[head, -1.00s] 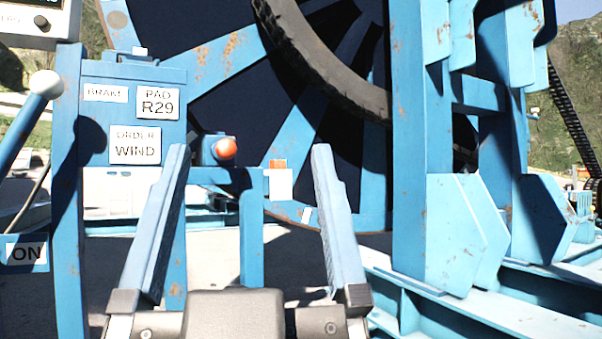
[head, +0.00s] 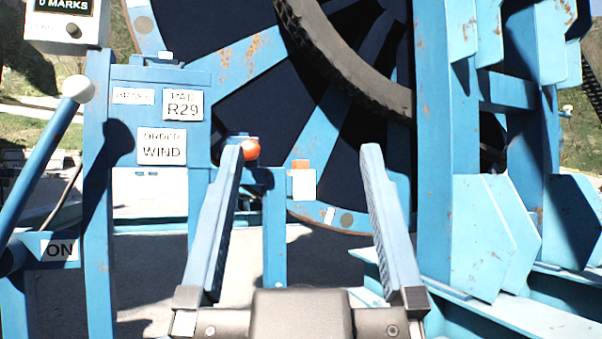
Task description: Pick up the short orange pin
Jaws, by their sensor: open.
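A round orange-red end (head: 251,149) shows at a blue bracket below the signed panel, partly covered by my left finger's tip. A small flat orange piece (head: 300,164) sits on top of a white block (head: 303,186) on a blue post, between my fingers in the picture. I cannot tell for certain which of these is the short orange pin. My gripper (head: 302,150) is open and empty, with its fingers wide apart and pointing forward. How far it is from the orange parts is hard to judge.
A large blue reel (head: 240,60) with a dark tyre-like ring (head: 345,85) stands behind. A thick blue upright (head: 432,150) is close right of my gripper. A white-knobbed lever (head: 78,88), an ON label (head: 60,250) and the sign panel (head: 160,100) are at left.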

